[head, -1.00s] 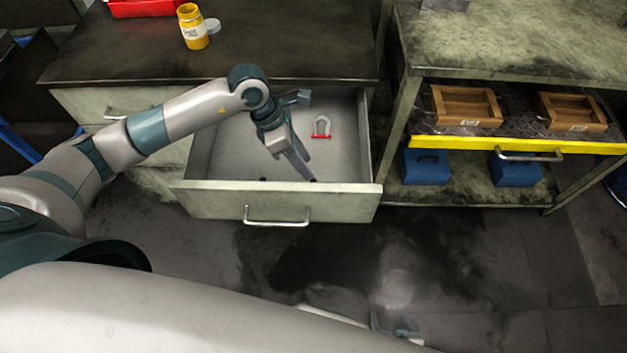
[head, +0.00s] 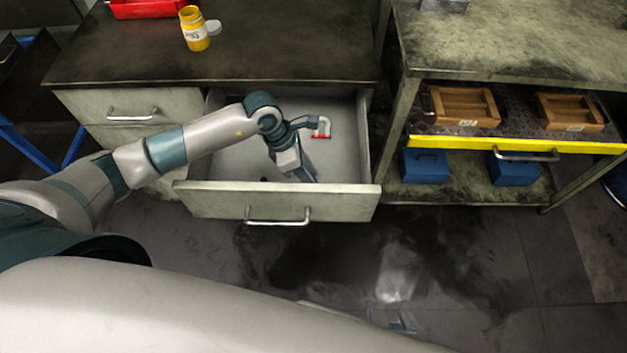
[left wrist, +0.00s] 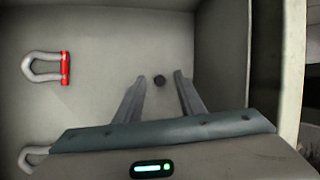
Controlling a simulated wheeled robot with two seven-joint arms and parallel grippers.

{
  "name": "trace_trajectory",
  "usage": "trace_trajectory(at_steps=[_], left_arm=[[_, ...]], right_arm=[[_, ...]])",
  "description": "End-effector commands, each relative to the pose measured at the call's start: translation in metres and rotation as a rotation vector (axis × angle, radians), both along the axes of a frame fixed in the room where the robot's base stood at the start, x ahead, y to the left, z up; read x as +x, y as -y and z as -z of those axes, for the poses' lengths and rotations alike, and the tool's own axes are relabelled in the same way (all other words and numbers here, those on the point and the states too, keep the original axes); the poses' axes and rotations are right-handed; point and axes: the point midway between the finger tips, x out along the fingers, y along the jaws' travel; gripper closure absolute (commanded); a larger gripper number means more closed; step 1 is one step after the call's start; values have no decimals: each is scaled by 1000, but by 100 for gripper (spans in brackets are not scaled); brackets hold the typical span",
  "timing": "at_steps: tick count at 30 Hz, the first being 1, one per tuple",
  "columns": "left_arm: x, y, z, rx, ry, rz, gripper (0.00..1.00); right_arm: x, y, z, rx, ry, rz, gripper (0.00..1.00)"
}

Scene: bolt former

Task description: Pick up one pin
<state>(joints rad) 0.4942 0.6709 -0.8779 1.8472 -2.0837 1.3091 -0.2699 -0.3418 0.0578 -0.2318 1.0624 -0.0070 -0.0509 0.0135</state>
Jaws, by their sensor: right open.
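My left gripper (head: 308,178) reaches down into the open drawer (head: 230,200), near its front wall. In the left wrist view its two fingers (left wrist: 158,82) are apart and hold nothing. A small dark round thing (left wrist: 159,80), perhaps a pin seen end-on, lies on the drawer floor between the fingertips, apart from both. Another small dark thing (head: 263,180) lies by the front wall, left of my gripper. A yellow jar (head: 194,30) with a label that seems to read PINS stands on the bench. My right gripper (head: 404,322) shows partly at the bottom, low over the floor.
A grey shackle with a red bar (head: 321,128) lies in the drawer behind my gripper. In the wrist view a second grey loop is partly hidden at lower left. The drawer walls enclose the gripper. A shelf (head: 520,145) with wooden trays stands at right.

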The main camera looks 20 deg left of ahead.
Motion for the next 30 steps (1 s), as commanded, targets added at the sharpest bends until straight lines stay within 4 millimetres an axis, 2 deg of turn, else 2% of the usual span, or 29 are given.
trace_trajectory(at_steps=[15, 16, 20, 21, 30], left_arm=[[0, 1, 3, 0, 1, 0, 64], [0, 1, 3, 0, 1, 1, 67], [0, 1, 3, 0, 1, 1, 98], [0, 1, 3, 0, 1, 1, 100], [1, 1, 2, 1, 2, 0, 100]], right_arm=[[-1, 2, 1, -4, -5, 0, 30], [-1, 2, 1, -4, -5, 0, 30], [-1, 2, 1, -3, -4, 0, 30], [-1, 2, 1, -4, -5, 0, 30], [-1, 2, 1, -4, -5, 0, 30]])
